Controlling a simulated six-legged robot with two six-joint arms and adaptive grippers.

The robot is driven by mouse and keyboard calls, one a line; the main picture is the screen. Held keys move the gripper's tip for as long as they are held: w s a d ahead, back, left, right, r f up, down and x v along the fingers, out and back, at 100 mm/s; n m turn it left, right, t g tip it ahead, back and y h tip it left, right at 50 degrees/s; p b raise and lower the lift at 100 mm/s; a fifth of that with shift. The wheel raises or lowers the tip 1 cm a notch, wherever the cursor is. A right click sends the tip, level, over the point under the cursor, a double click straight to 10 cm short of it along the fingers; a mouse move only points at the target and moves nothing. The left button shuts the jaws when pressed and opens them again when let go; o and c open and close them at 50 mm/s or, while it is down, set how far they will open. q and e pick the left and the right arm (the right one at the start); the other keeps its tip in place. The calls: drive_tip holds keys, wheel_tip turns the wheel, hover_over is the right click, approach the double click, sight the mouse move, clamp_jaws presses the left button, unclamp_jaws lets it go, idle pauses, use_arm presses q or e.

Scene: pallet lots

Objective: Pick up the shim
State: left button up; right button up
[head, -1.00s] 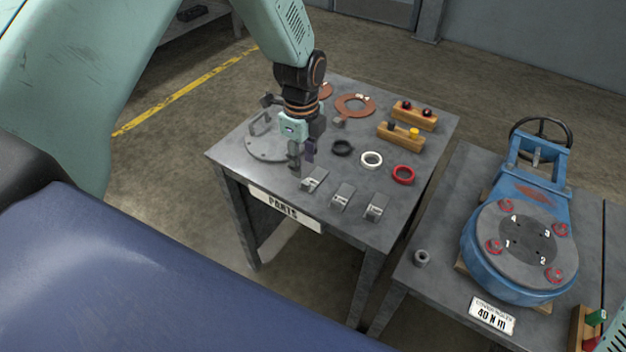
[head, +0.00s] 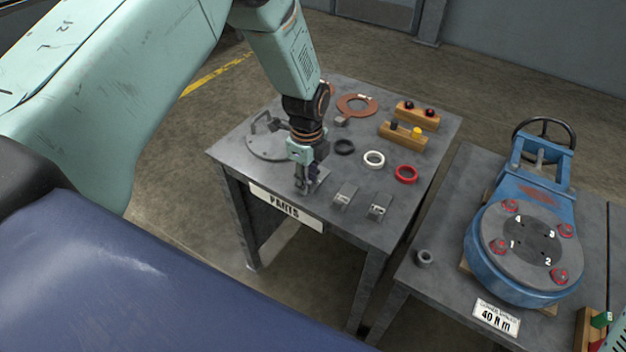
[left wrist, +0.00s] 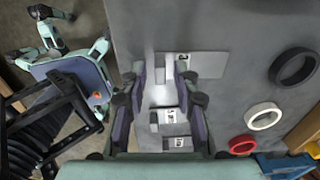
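Three small grey shims with white labels lie in a row near the front edge of the parts table (head: 228,150). The leftmost shim (head: 320,178) is partly hidden by my left gripper (head: 306,188); the middle shim (head: 345,195) and the right shim (head: 379,206) lie clear of it. In the left wrist view my left gripper (left wrist: 160,72) is open, its fingers apart on either side of a raised part of the nearest shim (left wrist: 208,64). I cannot tell whether they touch it. The other two shims (left wrist: 170,116) (left wrist: 178,143) show below. My right gripper is not in view.
Black (head: 344,146), white (head: 373,159) and red (head: 405,173) rings lie behind the shims. A blue valve (head: 520,250) stands on the right table.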

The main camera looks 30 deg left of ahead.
use_arm(q)
drive_tip(key=c, duration=0.3)
drive_tip(key=shift+a, duration=0.1)
clamp_jaws()
